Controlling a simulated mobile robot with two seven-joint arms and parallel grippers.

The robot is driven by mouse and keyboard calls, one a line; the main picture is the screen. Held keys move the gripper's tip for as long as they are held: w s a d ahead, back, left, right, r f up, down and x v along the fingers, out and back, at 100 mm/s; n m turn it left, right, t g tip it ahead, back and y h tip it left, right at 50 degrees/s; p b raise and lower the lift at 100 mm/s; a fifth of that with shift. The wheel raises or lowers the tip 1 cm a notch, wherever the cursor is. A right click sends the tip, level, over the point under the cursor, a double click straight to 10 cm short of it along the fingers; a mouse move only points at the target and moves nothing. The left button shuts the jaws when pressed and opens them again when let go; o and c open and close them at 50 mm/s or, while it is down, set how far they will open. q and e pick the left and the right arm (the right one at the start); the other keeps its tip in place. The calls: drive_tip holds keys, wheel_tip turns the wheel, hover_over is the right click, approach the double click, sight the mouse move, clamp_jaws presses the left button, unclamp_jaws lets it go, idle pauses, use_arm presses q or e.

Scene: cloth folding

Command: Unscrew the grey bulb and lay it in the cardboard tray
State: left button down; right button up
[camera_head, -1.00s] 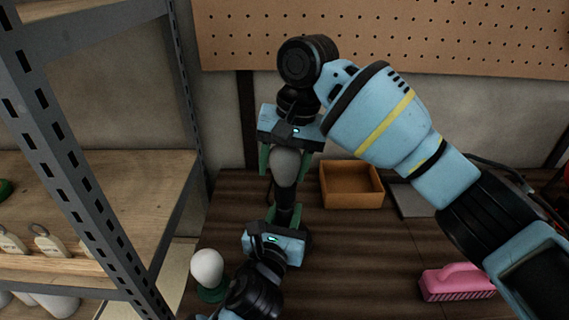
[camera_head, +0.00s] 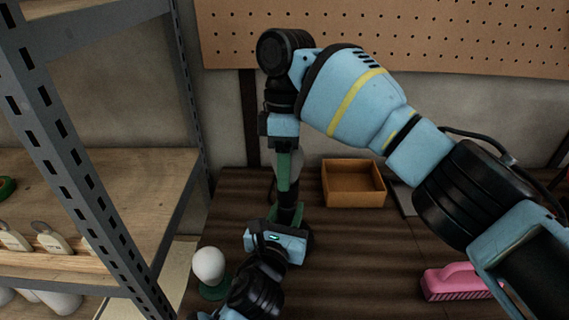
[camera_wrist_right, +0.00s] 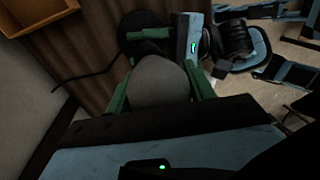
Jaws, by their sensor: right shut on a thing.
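The grey bulb (camera_head: 298,162) sits upright at the top of a black lamp (camera_head: 287,192). My right gripper (camera_head: 284,180) is shut on the bulb from above, its green fingers on either side; in the head view they cover much of it. In the right wrist view the bulb (camera_wrist_right: 160,84) shows between the fingers. My left gripper (camera_head: 289,214) is low at the lamp and appears shut on its black stem; its grip is partly hidden. The open cardboard tray (camera_head: 354,204) stands empty to the right of the lamp.
A white bulb (camera_head: 208,264) on a green base stands at the table's left. A pink brush (camera_head: 456,283) lies front right, and a flat grey thing (camera_head: 405,201) beside the tray is partly covered by my right arm. A metal shelf (camera_head: 75,180) borders the left.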

use_arm(q)
drive_tip(key=shift+f, duration=0.1)
use_arm(e)
drive_tip(key=n, duration=0.5)
drive_tip(key=shift+d+h, duration=0.1)
drive_tip(key=shift+h, duration=0.3)
drive_tip(key=n, duration=0.5)
drive_tip(key=shift+d+t+h, duration=0.15)
drive_tip(key=shift+t+h, duration=0.25)
drive_tip(key=n, duration=0.5)
drive_tip(key=shift+d+t+h, duration=0.1)
drive_tip(key=shift+t+h, duration=0.2)
drive_tip(key=shift+t, duration=0.1)
drive_tip(key=n+t, duration=0.1)
drive_tip(key=n, duration=0.4)
drive_tip(key=shift+d+n, duration=0.1)
drive_tip(key=shift+n, duration=0.3)
drive_tip(key=shift+r, duration=0.2)
drive_tip(key=shift+r, duration=0.95)
